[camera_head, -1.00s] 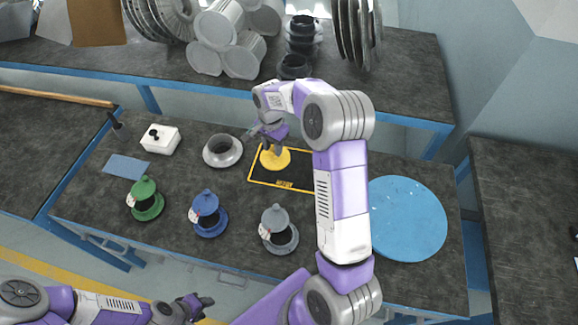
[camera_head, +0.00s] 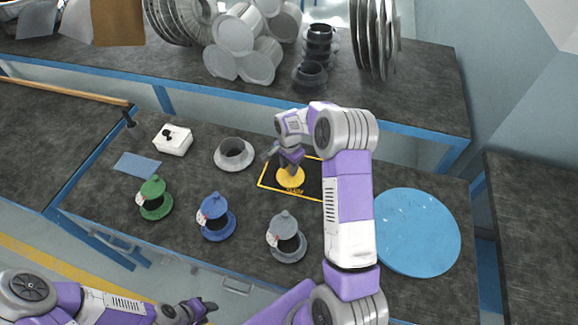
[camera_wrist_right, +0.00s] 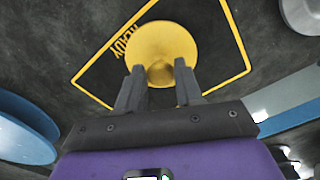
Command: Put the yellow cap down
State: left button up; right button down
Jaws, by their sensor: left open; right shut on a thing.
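The yellow cap (camera_head: 290,178) is inside the yellow-outlined black square (camera_head: 311,189) on the bench. In the right wrist view the cap (camera_wrist_right: 162,52) shows as a round disc with a raised middle, inside the yellow outline beside the lettering "READY". My right gripper (camera_head: 288,163) is over the cap and shut on its raised middle; the fingers (camera_wrist_right: 158,85) partly hide that middle. Whether the cap touches the mat I cannot tell. My left gripper (camera_head: 199,306) is open and empty at the lower left, in front of the bench.
Green (camera_head: 154,199), blue (camera_head: 216,218) and grey (camera_head: 287,239) capped housings stand along the front of the bench. A grey ring (camera_head: 234,154) and a white box (camera_head: 173,139) lie behind them. A blue disc (camera_head: 416,232) lies to the right.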

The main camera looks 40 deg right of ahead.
jog(key=shift+f, duration=0.25)
jog(key=c, duration=0.7)
grip_release()
jog(key=shift+c, duration=0.2)
jog(key=shift+r, duration=0.6)
notch_tip(320, 180, up, 12)
jog(key=p, duration=0.2)
jog(key=shift+f, duration=0.25)
